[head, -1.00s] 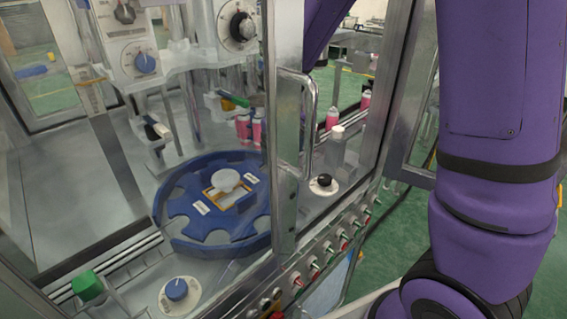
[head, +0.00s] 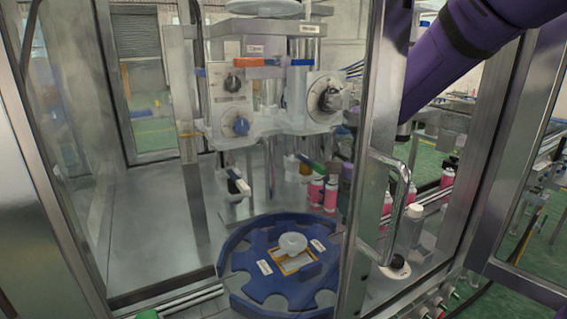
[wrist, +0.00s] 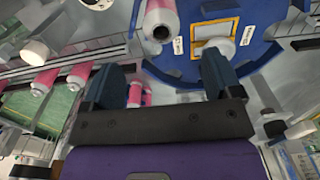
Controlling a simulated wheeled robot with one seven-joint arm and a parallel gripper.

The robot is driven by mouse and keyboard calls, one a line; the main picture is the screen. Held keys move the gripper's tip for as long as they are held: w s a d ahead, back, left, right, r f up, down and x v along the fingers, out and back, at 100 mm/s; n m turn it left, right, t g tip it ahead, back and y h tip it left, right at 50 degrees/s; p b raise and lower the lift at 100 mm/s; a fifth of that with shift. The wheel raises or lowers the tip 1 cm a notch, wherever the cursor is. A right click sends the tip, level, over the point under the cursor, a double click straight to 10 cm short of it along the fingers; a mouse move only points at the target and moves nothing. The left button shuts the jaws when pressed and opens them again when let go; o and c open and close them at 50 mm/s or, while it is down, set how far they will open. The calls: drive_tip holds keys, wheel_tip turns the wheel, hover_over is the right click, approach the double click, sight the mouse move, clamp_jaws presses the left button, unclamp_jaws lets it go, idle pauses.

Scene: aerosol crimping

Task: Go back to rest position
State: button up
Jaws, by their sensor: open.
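My gripper (wrist: 165,82) shows in the wrist view with its two blue fingers apart and nothing between them. A pink can (wrist: 160,20) is beyond the fingers, beside the blue star wheel (wrist: 265,53), apart from them. In the head view my purple arm slopes from the top right down behind the door frame; I cannot make out the gripper clearly there. The blue star wheel (head: 240,282) sits at the bottom middle of the machine, with pink cans (head: 316,191) standing behind it. The crimping head (head: 240,100) is above the wheel.
A metal door frame (head: 372,150) with a handle (head: 400,205) stands in front of the arm. More pink cans (head: 447,178) stand along the conveyor at right. Glass panels enclose the machine. Green floor (head: 153,135) shows beyond.

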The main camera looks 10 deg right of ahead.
drive_tip(key=s+d+r+m+t, duration=0.2)
drive_tip(key=s+r, duration=0.4)
drive_tip(key=s, duration=0.5)
drive_tip(key=s+d+r+m+t, duration=0.2)
drive_tip(key=s+r, duration=0.5)
drive_tip(key=s, duration=0.4)
drive_tip(key=d+t, duration=0.1)
drive_tip(key=d, duration=0.1)
drive_tip(key=shift+s+d, duration=0.3)
